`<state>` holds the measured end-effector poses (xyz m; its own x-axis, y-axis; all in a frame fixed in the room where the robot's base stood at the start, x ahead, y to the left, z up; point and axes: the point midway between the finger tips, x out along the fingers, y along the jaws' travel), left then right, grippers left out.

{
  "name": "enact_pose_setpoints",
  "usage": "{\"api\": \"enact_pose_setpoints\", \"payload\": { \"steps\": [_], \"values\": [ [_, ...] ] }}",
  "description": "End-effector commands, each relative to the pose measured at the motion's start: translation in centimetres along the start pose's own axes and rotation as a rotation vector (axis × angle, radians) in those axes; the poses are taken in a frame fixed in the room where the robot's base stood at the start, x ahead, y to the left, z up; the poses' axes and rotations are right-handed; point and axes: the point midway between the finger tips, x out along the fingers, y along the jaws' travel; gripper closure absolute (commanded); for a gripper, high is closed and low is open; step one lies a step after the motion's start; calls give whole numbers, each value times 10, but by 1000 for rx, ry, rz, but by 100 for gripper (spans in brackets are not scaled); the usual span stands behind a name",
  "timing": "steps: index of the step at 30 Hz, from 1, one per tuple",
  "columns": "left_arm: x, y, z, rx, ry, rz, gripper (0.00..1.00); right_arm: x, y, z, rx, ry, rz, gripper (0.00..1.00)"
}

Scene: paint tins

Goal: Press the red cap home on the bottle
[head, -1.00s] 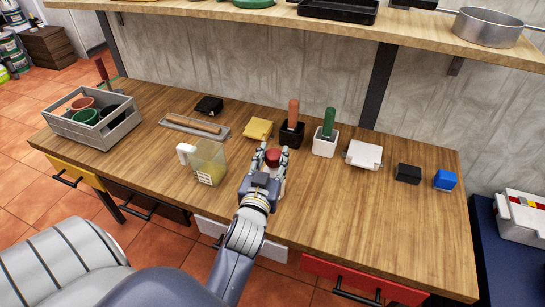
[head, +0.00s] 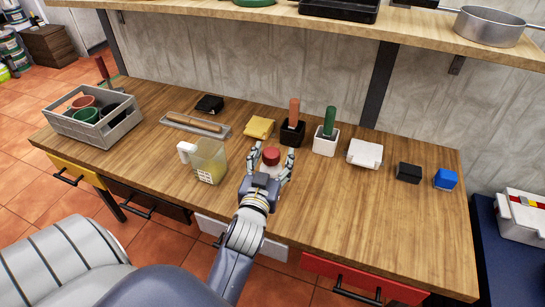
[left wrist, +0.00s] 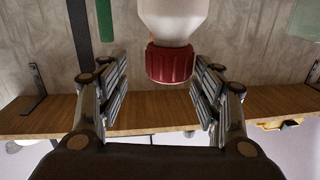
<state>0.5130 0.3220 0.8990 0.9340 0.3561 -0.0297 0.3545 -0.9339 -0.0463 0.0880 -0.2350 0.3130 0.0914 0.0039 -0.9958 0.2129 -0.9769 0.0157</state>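The red cap (head: 271,156) sits on top of the white bottle (head: 268,170), which stands upright near the middle of the workbench. In the left wrist view, which is upside down, the ribbed red cap (left wrist: 170,64) is on the neck of the white bottle (left wrist: 174,18). I cannot tell whether it is fully down. My left gripper (head: 271,151) is open, with one finger on each side of the cap and bottle. In the left wrist view a gap shows between the cap and the left finger. My right gripper is not in view.
A clear jug with yellow contents (head: 208,161) stands left of the bottle. A grey crate (head: 94,125) is far left. The bench's right front is clear.

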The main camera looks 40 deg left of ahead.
Motion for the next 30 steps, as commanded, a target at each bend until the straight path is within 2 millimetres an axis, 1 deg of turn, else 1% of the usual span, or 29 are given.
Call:
{"api": "enact_pose_setpoints", "payload": {
  "steps": [1,5,8,11,21,24,30],
  "values": [
    [-6,9,9,-50,-28,-9,40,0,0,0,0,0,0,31],
    [-7,9,9,-50,-29,-9,40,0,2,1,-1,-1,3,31],
    [-11,8,9,-49,-29,-8,40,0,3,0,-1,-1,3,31],
    [-20,8,8,-44,-27,-6,40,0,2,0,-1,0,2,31],
    [-65,4,4,-17,-12,0,40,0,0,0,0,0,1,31],
    [-74,3,3,-11,-9,1,40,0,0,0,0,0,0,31],
    [-81,2,2,-6,-6,2,40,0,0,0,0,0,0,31]
  ]
}}
